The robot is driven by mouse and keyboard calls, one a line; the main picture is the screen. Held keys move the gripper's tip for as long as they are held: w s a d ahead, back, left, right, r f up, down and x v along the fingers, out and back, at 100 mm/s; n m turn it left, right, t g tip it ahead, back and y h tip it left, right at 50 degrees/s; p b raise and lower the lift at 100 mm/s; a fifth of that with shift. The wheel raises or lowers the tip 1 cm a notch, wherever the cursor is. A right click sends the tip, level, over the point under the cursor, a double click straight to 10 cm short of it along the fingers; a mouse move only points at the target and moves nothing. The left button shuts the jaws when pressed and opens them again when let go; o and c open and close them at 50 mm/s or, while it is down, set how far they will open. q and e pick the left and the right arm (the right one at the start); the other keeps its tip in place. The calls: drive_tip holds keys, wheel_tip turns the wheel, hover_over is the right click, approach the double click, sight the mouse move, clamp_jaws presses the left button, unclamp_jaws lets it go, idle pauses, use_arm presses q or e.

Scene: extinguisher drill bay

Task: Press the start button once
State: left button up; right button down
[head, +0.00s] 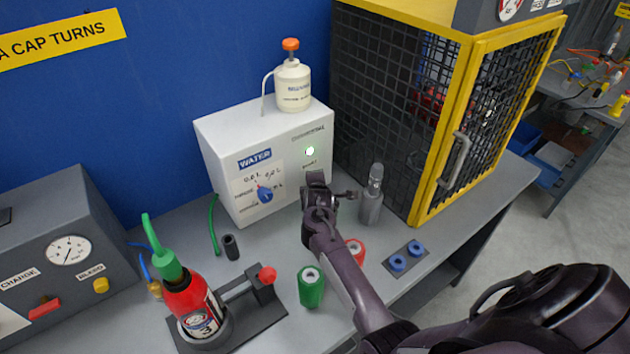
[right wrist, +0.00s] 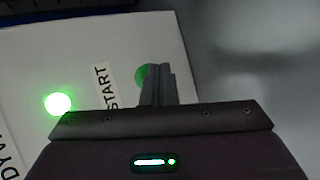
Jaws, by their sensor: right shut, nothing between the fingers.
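The white box (head: 215,150) with a WATER label stands on the bench against the blue wall. A lit green lamp (head: 310,151) is on its front; it also shows in the right wrist view (right wrist: 58,104). In that view a START label (right wrist: 106,87) sits beside the green start button (right wrist: 141,76). My right gripper (head: 316,180) is shut and empty at the box's front. Its fingertips (right wrist: 157,72) overlap the button's right side and partly hide it; I cannot tell whether they touch it. In the head view the gripper hides the button. My left gripper is not in view.
A grey cylinder with a nozzle (head: 371,200) stands just right of my right gripper. A yellow-framed mesh cage (head: 400,110) is behind it. A red extinguisher (head: 192,300) and a green roll (head: 311,288) stand toward the front. A white bottle (head: 293,88) stands on the box.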

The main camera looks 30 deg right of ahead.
drive_tip(key=shift+s+r+p, duration=0.2)
drive_tip(key=shift+s+p, duration=0.6)
drive_tip(key=shift+p, duration=0.05)
drive_tip(key=s+p, duration=0.2)
drive_tip(key=s, duration=0.1)
drive_tip(key=shift+s+d+p, duration=0.2)
drive_tip(key=shift+s+p, duration=0.05)
drive_tip(key=shift+p, duration=0.1)
drive_tip(key=shift+s+f, duration=0.15)
drive_tip(key=shift+s, duration=0.15)
drive_tip(key=shift+f, duration=0.1)
drive_tip(key=shift+d, duration=0.1)
